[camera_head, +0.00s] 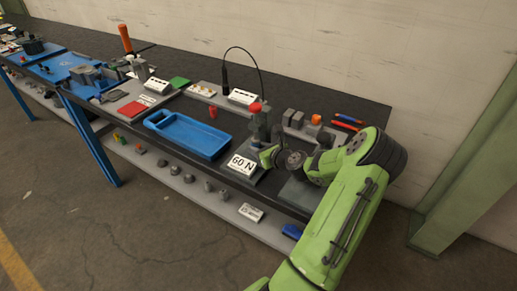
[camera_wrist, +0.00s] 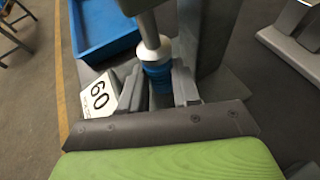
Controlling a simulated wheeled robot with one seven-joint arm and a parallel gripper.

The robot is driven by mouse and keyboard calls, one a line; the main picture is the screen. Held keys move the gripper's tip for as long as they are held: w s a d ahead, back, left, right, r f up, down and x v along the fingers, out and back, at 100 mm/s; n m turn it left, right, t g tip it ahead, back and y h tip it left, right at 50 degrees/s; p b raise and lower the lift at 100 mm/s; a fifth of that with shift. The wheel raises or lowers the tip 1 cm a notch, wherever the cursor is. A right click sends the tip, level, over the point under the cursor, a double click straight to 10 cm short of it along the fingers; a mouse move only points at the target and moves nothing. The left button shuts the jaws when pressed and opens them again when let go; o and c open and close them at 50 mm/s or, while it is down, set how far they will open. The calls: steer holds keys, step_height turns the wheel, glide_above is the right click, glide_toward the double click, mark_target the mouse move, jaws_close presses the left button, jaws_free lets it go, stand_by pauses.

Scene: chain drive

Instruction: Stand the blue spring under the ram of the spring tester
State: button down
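The blue spring (camera_wrist: 157,76) stands between the two fingers of my gripper (camera_wrist: 156,72) in the wrist view. The fingers lie close against it on both sides, and the gripper looks shut on it. The pale, rod-like ram (camera_wrist: 148,28) is right above the spring. Its wide lower end meets or nearly meets the spring's top; I cannot tell if they touch. The spring's foot is partly hidden by the fingers. In the head view my gripper (camera_head: 268,157) reaches the spring tester (camera_head: 260,122) from the right, and the spring is hard to make out there.
Grey blocks and an orange-topped piece (camera_head: 315,120) stand behind my arm, with red and blue handles (camera_head: 348,119) further right. A lower shelf (camera_head: 195,185) holds small parts.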

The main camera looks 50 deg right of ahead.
steer(key=c, duration=1.1)
jaws_free()
steer(key=shift+s, duration=0.1)
steer(key=shift+s+r, duration=0.1)
steer(key=shift+r, duration=0.1)
steer(key=p+v, duration=0.2)
steer(key=v, duration=1)
steer(key=w+a+r+n+g+y, duration=0.2)
steer(key=w+a+n+g, duration=0.15)
steer(key=a+n, duration=0.8)
steer(key=w+a+r+n+g+y, duration=0.2)
steer(key=w+a+n+g+y, duration=0.15)
steer(key=a+n, duration=0.8)
steer(key=s+a+r+n+h, duration=0.1)
steer(key=s+a+r+n, duration=0.8)
steer(key=s+a+n, duration=0.4)
steer(key=n, duration=0.3)
steer(key=shift+s+a+r, duration=0.2)
steer(key=shift+a+r, duration=0.05)
steer(key=shift+a, duration=0.15)
